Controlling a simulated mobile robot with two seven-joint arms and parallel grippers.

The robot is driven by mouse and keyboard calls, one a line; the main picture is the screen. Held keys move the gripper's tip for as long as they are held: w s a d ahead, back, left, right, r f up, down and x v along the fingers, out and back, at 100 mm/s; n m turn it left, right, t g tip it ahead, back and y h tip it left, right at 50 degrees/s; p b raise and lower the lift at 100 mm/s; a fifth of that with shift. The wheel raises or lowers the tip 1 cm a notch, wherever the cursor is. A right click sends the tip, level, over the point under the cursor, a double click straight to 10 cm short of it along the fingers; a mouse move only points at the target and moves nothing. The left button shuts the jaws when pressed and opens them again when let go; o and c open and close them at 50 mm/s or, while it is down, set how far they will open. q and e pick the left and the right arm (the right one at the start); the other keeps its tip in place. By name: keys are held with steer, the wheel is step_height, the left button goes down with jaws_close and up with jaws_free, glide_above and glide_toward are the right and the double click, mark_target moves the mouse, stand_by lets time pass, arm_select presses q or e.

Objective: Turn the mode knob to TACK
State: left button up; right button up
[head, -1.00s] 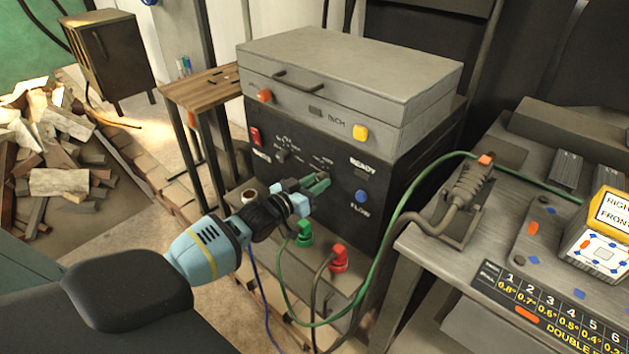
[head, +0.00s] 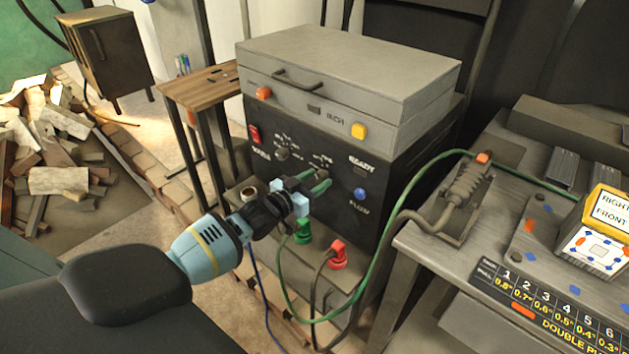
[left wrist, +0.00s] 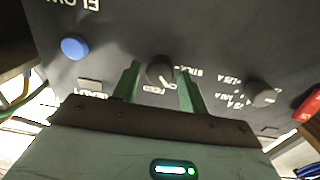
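The welder's dark front panel (head: 345,205) faces me. Two dark knobs sit on it. The left knob (head: 283,154) stands among ampere marks and also shows in the left wrist view (left wrist: 261,93). The other knob (left wrist: 160,70), with word labels including one like FEED, is mostly hidden behind my gripper in the head view. My left gripper (head: 313,182) has its green fingers apart, one on each side of this second knob in the left wrist view (left wrist: 159,88). Gaps show between fingers and knob. I cannot tell its exact pointer direction. My right gripper is out of view.
A red switch (head: 254,134) and a blue button (head: 360,195) flank the knobs. Green (head: 303,232) and red (head: 338,256) cable plugs stand below, their cables looping forward. A bench (head: 440,260) with a torch (head: 465,192) is at right.

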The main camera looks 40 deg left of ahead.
arm_select(q)
steer(key=shift+o, duration=0.6)
steer(key=s, duration=0.7)
steer(key=shift+s+a+p, duration=0.4)
steer(key=shift+r, duration=0.1)
